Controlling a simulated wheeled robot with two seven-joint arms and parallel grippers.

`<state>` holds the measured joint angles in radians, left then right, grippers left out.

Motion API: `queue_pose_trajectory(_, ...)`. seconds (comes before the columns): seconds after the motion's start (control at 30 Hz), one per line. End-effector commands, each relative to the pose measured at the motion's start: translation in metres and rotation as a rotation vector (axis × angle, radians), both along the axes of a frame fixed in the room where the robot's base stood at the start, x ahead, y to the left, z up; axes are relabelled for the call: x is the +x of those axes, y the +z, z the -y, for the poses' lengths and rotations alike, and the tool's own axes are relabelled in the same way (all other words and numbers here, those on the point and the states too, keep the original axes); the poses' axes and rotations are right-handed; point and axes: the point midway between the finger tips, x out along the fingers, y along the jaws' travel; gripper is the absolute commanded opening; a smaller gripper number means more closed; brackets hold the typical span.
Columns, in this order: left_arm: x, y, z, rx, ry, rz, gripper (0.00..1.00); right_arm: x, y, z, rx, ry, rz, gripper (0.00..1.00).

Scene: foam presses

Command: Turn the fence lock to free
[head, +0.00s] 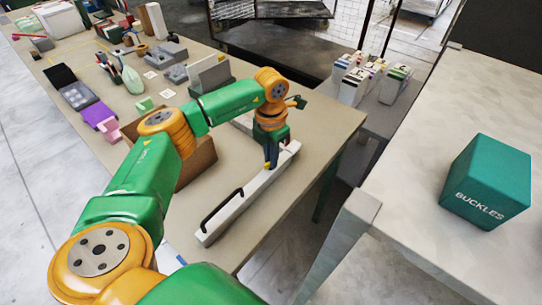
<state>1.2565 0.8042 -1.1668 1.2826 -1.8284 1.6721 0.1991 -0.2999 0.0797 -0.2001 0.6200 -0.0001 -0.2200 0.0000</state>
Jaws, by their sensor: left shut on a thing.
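The fence (247,200) is a long white bar lying slantwise along the right part of the near bench, with a black handle on its lower left end. My left arm reaches over from the lower left, and my left gripper (271,163) points down at the upper right part of the bar. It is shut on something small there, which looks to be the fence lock. The fingers and wrist hide the lock, so I cannot tell how it is turned. My right gripper is not in view.
A brown box (197,165) stands partly behind my left arm. Grey blocks (210,75), a green bottle (132,80) and small items crowd the bench farther back. A teal BUCKLES box (488,182) stands on the right-hand table. Several cartons (394,84) stand beyond the bench.

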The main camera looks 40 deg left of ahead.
Motion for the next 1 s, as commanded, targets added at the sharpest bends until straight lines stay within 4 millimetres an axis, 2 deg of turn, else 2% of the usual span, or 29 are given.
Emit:
queue_pose_trajectory(0.33,0.0001,0.0003,0.0000,0.000,0.134,0.000,0.00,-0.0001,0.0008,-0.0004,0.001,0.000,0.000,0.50)
queue_pose_trajectory(0.9,0.0001,0.0002,-0.0001,0.000,0.161,0.000,0.00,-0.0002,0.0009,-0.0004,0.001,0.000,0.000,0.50)
queue_pose_trajectory(0.93,0.0001,0.0002,-0.0001,0.000,0.161,0.001,0.18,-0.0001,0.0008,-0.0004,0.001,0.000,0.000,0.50)
queue_pose_trajectory(1.0,0.0001,0.0002,-0.0001,0.000,0.160,0.001,0.37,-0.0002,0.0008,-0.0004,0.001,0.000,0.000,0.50)
